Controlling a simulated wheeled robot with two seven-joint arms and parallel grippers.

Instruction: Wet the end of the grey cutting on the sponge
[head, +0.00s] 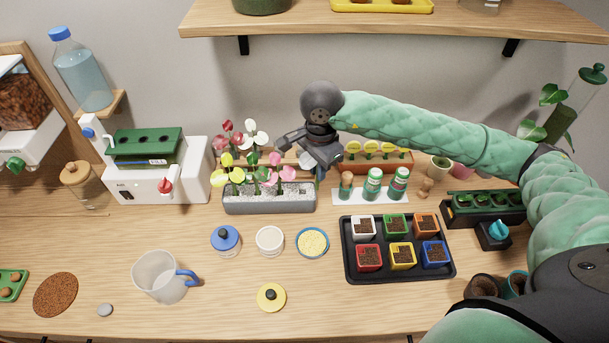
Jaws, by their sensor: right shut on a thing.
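My right gripper (290,143) is over the back of the grey trough (268,200), beside the flower cuttings that stand in it. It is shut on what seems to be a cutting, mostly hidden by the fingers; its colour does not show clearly. Red, white, yellow (235,175) and pink (275,158) blooms show to the left of and below the fingers. My left gripper is not in view.
A clear jug (160,278) stands front left, a black tray (348,262) of coloured pots right. White-stand bottles (372,184) are close to my gripper. The front middle is mostly free.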

